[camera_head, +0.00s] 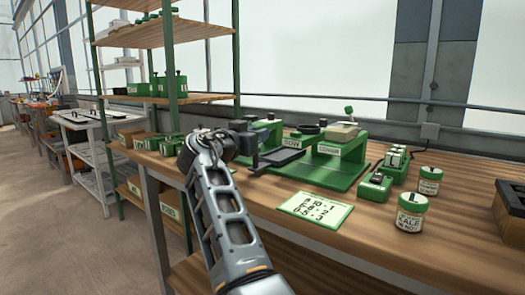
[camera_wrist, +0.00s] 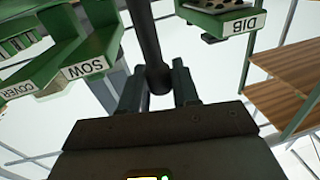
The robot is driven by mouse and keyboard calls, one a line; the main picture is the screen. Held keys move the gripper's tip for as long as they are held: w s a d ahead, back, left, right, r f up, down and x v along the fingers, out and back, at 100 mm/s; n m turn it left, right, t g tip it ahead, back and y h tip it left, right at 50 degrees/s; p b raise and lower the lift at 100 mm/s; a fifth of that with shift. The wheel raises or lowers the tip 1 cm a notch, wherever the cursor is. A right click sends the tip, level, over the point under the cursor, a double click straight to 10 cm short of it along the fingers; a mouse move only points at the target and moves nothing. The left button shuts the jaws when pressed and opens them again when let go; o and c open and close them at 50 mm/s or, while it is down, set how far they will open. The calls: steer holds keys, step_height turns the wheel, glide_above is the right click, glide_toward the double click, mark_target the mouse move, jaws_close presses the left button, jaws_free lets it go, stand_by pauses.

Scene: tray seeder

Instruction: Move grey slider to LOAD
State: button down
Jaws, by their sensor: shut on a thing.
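The green tray seeder (camera_head: 345,176) stands on the wooden bench, with SOW and COVER signs on its stations. My gripper (camera_head: 250,143) is at the seeder's left end. In the wrist view my gripper (camera_wrist: 157,78) is shut on a dark grey rod with a rounded end, which looks like the grey slider's handle (camera_wrist: 150,40). The SOW sign (camera_wrist: 86,67) is to its left and the DIB sign (camera_wrist: 236,26) to its right, both inverted. A dark flat tray (camera_head: 285,158) lies beside my gripper in the head view. No LOAD mark is readable; my arm hides the seeder's left end.
A green-framed shelf (camera_head: 172,60) rises behind at the left.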

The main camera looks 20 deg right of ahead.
steer(key=shift+w+a, duration=0.55)
steer(key=shift+w, duration=0.15)
steer(key=c, duration=1)
jaws_free()
steer(key=shift+o, duration=0.2)
steer(key=v, duration=0.7)
steer(key=shift+s+a, duration=0.3)
steer(key=shift+s, duration=0.05)
